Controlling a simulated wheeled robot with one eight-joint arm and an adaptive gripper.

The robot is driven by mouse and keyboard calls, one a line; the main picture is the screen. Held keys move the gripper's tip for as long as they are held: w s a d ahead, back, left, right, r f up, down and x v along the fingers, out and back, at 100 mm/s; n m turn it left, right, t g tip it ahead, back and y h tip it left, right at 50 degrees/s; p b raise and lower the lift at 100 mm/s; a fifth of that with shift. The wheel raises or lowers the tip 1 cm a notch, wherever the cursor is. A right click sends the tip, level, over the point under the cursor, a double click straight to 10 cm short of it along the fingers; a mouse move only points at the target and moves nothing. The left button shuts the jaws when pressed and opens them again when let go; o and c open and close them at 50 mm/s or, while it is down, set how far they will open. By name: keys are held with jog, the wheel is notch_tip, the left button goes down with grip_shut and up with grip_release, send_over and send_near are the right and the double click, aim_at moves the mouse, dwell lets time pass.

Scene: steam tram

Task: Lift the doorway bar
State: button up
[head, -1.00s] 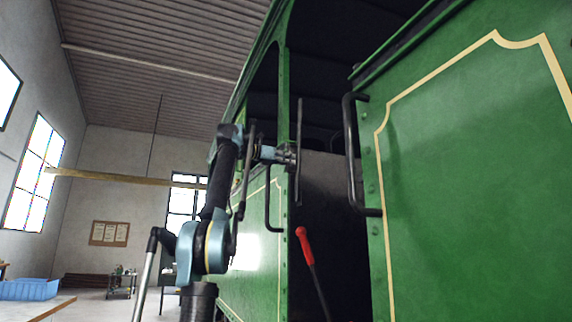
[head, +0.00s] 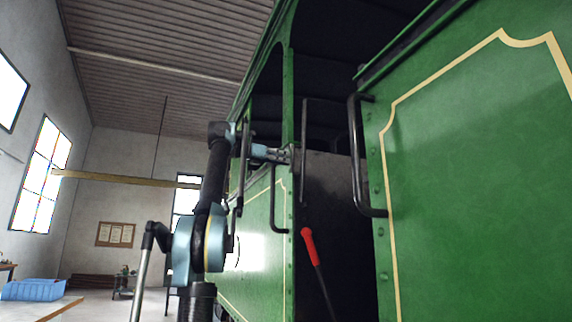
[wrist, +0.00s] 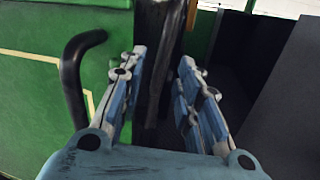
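The doorway bar (head: 304,140) is a thin dark upright bar at the open doorway of the green tram. My gripper (head: 286,155) is at the left side of the bar, at about its mid-height, in the head view. In the wrist view my gripper (wrist: 162,85) has its two blue-grey fingers spread apart. A dark upright shape (wrist: 154,70) shows in the gap between them; it looks like the bar, but it blends with the dark doorway behind. I cannot tell whether a finger touches it.
A black grab handle (wrist: 72,80) stands close left of my gripper in the wrist view. Another black handle (head: 354,150) is right of the doorway. A red-handled lever (head: 308,243) leans below the bar. Green tram panels (head: 470,190) flank the doorway.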

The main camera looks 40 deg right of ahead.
jog(key=a, duration=0.6)
jog(key=shift+w, duration=0.2)
jog(key=shift+f, duration=0.1)
jog(key=s+a+f+m+t+y, duration=0.1)
jog(key=a+f+m+y, duration=0.3)
jog(key=f, duration=1.1)
jog(key=s+a+f+m+t+y, duration=0.15)
jog(key=a+f, duration=0.45)
jog(key=f, duration=0.9)
jog(key=s+a+f+m+y, duration=0.2)
jog(key=a+f+m+y, duration=0.3)
jog(key=f, duration=1)
jog(key=s+a+f+m+y, duration=0.1)
jog(key=s+a+f, duration=0.4)
jog(key=f, duration=1)
jog(key=s+a+f+m+y, duration=0.2)
jog(key=s+a+f+y, duration=0.2)
jog(key=a+f, duration=0.5)
jog(key=s+a+f+m+y, duration=0.2)
jog(key=s+a+f, duration=0.5)
jog(key=f, duration=1.4)
jog(key=shift+s+a+f+y, duration=0.2)
jog(key=shift+a+f+y, duration=0.2)
jog(key=shift+a, duration=0.1)
jog(key=shift+m, duration=0.25)
